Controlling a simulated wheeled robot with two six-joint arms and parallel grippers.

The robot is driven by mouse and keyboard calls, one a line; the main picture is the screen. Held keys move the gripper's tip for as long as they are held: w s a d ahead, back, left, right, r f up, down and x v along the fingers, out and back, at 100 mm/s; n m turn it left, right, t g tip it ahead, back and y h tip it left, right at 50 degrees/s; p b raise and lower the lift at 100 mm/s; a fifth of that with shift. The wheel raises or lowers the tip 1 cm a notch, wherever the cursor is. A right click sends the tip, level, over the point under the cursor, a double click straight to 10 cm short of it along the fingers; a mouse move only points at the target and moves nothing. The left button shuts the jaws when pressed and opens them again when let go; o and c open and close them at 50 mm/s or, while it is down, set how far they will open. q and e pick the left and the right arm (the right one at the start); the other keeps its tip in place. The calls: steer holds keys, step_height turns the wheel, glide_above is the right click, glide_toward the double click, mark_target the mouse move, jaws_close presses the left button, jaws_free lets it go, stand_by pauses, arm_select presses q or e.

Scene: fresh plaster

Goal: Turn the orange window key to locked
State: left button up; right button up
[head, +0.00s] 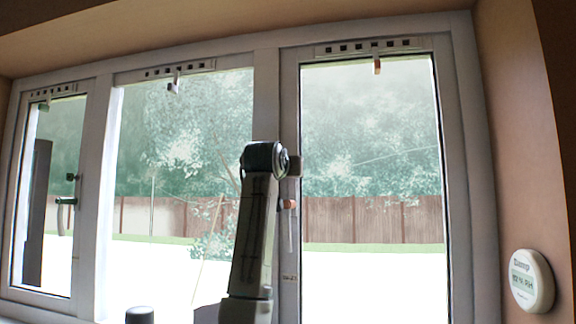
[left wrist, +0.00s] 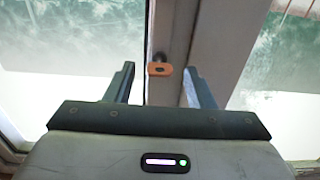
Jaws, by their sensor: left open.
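The orange window key (left wrist: 160,69) shows in the left wrist view, small and flat, lying crosswise in front of a dark fitting on the window frame. It lies between the fingertip lines of my left gripper (left wrist: 160,84), which is open and empty. The fingers stand to either side and do not appear to touch it. In the head view, a small orange piece (head: 288,204) shows on the upright frame just right of my arm, above a pale handle. My left gripper's fingers cannot be made out there. My right gripper is not in view.
The white window frame (head: 267,95) divides several panes. Small tabs hang from the top vents, one of them orange (head: 377,66).

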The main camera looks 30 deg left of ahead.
arm_select(q)
steer(key=shift+w+a, duration=0.15)
steer(key=shift+w, duration=0.55)
steer(key=shift+s, duration=0.1)
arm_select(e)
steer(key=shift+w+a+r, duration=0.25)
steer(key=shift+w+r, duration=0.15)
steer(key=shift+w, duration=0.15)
arm_select(q)
steer(key=c, duration=1)
